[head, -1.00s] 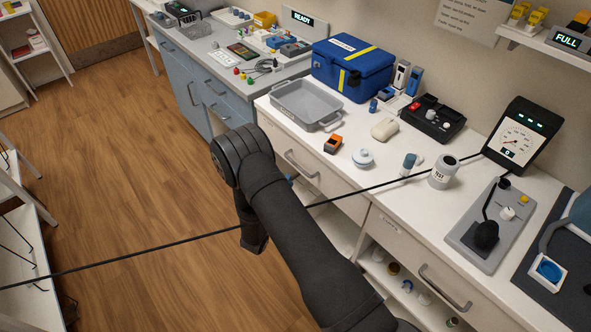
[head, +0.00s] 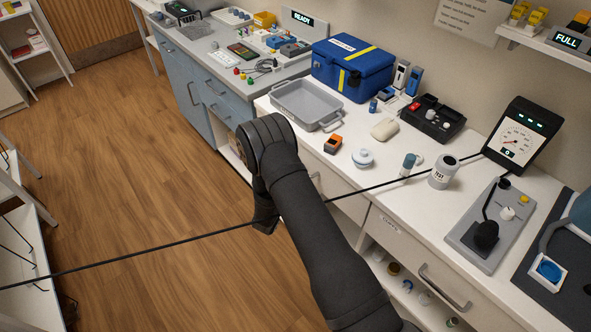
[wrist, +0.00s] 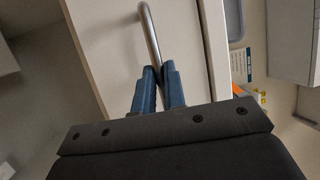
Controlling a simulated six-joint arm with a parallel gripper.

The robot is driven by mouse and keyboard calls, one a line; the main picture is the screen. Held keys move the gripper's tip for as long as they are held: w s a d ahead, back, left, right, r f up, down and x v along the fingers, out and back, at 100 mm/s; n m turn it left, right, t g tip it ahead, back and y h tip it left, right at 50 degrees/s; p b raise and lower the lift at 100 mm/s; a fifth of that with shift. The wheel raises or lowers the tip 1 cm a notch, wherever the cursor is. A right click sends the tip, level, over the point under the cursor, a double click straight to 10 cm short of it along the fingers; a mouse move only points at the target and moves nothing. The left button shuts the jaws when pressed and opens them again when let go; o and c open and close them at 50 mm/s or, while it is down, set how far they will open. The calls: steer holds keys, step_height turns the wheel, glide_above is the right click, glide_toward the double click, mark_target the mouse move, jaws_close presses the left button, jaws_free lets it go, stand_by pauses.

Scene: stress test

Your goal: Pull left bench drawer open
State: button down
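The left bench drawer is in the white bench, below the bench top; its front (wrist: 105,45) fills much of the wrist view. Its curved metal handle (wrist: 150,35) runs down between the blue fingertips of my gripper (wrist: 159,75). The fingers are close together, with the handle's bar in the narrow gap, so my gripper looks shut on it. I see no clear gap at the drawer's edge.
A second drawer (head: 415,265) with its own handle is at the right, above open shelves. A black cable (head: 150,250) crosses the view. The floor at left is clear.

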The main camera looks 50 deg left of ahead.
steer(key=s, duration=3.1)
steer(key=shift+s, duration=0.3)
steer(key=c, duration=1.5)
jaws_free()
steer(key=v, duration=1.7)
steer(key=shift+s, duration=0.2)
steer(key=shift+d, duration=0.1)
steer(key=x, duration=1.7)
steer(key=shift+w, duration=0.25)
steer(key=shift+s, duration=0.15)
